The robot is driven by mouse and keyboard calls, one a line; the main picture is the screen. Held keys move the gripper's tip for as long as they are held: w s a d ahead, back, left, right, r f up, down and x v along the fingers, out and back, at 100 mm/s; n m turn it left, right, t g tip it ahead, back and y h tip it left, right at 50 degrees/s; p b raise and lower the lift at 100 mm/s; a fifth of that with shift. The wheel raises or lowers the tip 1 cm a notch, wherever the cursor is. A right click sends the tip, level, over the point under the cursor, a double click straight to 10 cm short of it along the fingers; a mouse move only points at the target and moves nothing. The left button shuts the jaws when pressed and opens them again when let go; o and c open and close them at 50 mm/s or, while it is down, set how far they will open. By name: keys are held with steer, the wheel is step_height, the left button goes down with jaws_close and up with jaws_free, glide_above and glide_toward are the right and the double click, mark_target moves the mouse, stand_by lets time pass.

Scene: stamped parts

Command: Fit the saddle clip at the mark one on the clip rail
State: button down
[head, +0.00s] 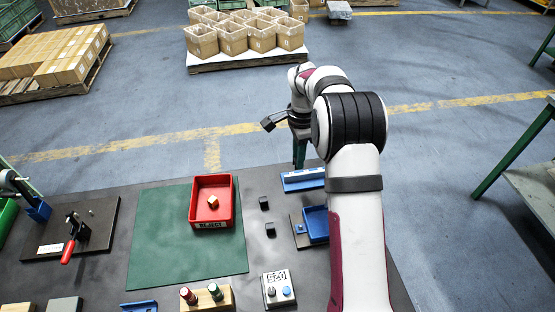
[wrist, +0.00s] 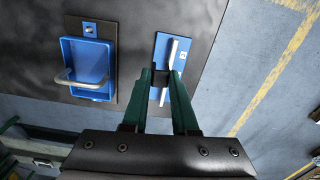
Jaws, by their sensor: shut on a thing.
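The clip rail (wrist: 178,49) is a pale bar on a blue base with a small white mark label beside its far end. In the head view the clip rail (head: 303,180) lies near the table's back edge, left of my arm. My gripper (wrist: 161,72) has green fingers on either side of the pale bar in the wrist view; they are shut on the saddle clip.
A blue tray (wrist: 72,53) with a curved metal loop is on a dark plate beside the rail. Two small black blocks (head: 270,230) and a red reject bin (head: 228,208) with a small cube inside lie left. The green mat (head: 155,240) has bare room.

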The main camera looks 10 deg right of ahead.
steer(key=w+d+m, duration=0.1)
steer(key=w+d, duration=0.1)
steer(key=d, duration=0.7)
steer(key=shift+w, duration=0.15)
steer(key=shift+r, duration=0.1)
steer(key=shift+f, duration=2.9)
steer(key=shift+f, duration=1.65)
steer(key=c, duration=0.6)
jaws_free()
steer(key=shift+r, duration=0.1)
